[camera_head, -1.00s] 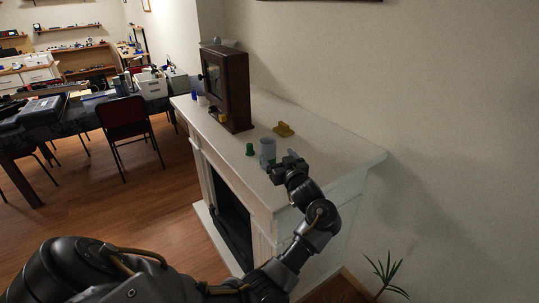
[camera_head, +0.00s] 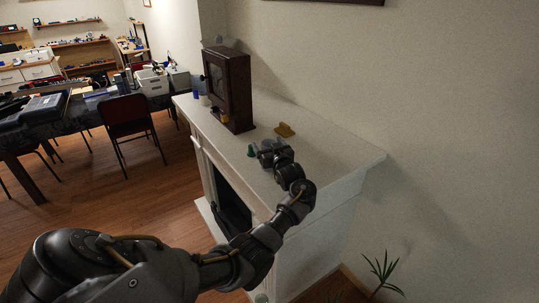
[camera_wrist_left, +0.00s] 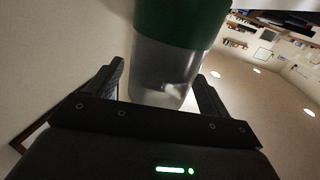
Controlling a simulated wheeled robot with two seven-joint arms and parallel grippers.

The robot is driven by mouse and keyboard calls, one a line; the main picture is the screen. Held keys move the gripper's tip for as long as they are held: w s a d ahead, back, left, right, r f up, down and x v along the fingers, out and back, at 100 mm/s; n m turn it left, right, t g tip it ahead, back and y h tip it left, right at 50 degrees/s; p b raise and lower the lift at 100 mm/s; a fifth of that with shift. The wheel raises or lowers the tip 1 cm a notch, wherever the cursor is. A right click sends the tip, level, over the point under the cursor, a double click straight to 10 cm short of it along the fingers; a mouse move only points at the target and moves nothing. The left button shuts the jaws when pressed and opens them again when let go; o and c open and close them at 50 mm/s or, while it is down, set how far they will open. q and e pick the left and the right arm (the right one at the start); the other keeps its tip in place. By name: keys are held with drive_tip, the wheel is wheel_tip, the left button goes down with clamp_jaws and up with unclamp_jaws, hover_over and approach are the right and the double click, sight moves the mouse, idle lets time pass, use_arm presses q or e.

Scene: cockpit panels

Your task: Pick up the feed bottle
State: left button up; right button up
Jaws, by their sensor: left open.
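The feed bottle (camera_wrist_left: 165,72) has a clear body and a green top (camera_wrist_left: 182,18). In the left wrist view its clear body is between the two fingers, with a gap visible on the right side. My left gripper (camera_wrist_left: 159,70) is open around it; I cannot tell if either finger touches. In the head view my left gripper (camera_head: 268,152) is over the white mantel, just right of a small green piece (camera_head: 250,151) that looks like the bottle's top. The gripper hides most of what is behind it. My right gripper is not in view.
A blue object (camera_head: 195,94) is at the far end. The mantel's right end is clear. A plant (camera_head: 383,270) is below right.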

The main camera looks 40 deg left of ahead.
use_arm(q)
drive_tip(key=shift+d, duration=0.15)
drive_tip(key=shift+r, duration=0.1)
drive_tip(key=shift+c, duration=1.1)
drive_tip(key=c, duration=0.9)
drive_tip(key=shift+c, duration=0.4)
drive_tip(key=shift+r+b, duration=0.3)
drive_tip(key=shift+b, duration=0.05)
wheel_tip(320, 180, up, 2)
drive_tip(key=shift+r+b, duration=0.2)
drive_tip(key=shift+b, duration=0.65)
drive_tip(key=s+d+r+b, duration=0.1)
drive_tip(key=s+d+r, duration=0.1)
drive_tip(key=s+r, duration=0.3)
drive_tip(key=s+d+r, duration=0.3)
drive_tip(key=s+r, duration=0.2)
drive_tip(key=s, duration=0.3)
drive_tip(key=shift+d+b, duration=0.25)
drive_tip(key=shift+b, duration=0.15)
